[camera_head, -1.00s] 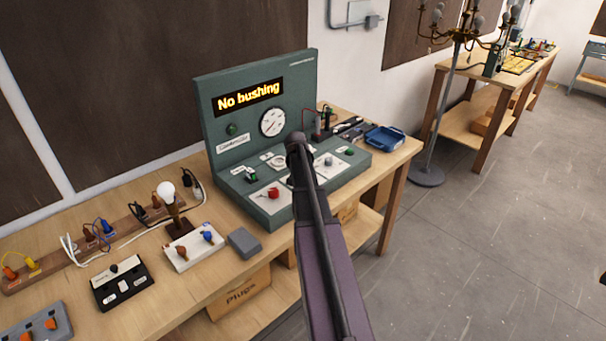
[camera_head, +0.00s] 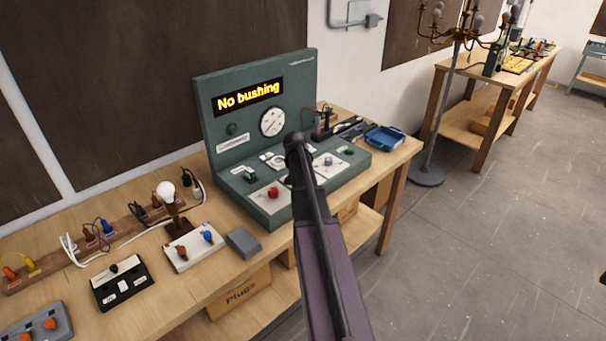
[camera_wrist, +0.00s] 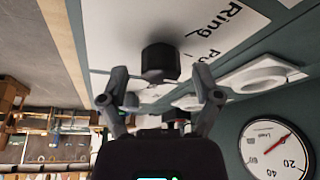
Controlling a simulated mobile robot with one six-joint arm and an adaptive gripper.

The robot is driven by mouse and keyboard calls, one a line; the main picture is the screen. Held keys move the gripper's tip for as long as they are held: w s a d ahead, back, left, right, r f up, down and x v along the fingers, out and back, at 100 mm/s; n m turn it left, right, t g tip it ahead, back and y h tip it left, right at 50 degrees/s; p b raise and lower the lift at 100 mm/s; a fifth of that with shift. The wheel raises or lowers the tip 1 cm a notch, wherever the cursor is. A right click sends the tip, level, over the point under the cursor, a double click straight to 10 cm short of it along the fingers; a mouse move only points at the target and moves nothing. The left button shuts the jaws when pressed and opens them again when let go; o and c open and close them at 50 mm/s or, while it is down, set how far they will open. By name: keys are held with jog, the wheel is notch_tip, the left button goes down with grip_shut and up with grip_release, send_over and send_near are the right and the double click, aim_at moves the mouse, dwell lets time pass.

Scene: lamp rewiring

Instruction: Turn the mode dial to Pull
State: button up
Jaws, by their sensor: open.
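The mode dial (camera_wrist: 160,60) is a dark round knob in the wrist view, standing out from a white plate lettered "Ring" and a partly hidden word starting "Pu". My gripper (camera_wrist: 161,78) is open, with one fingertip on each side of the dial as seen in this view. I cannot tell whether the fingers touch it. In the head view my arm covers the dial and the gripper. The green test bench (camera_head: 212,130) has a lit display (camera_head: 248,95) reading "No bushing".
A round gauge (camera_head: 272,121) is on the bench's upright panel. A red knob (camera_head: 273,193) and a green knob (camera_head: 349,151) sit on its lower deck. A blue tray (camera_head: 385,138) lies to the right, and a grey block (camera_head: 243,243) lies in front on the wooden table.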

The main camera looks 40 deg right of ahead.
jog(key=shift+n, duration=0.5)
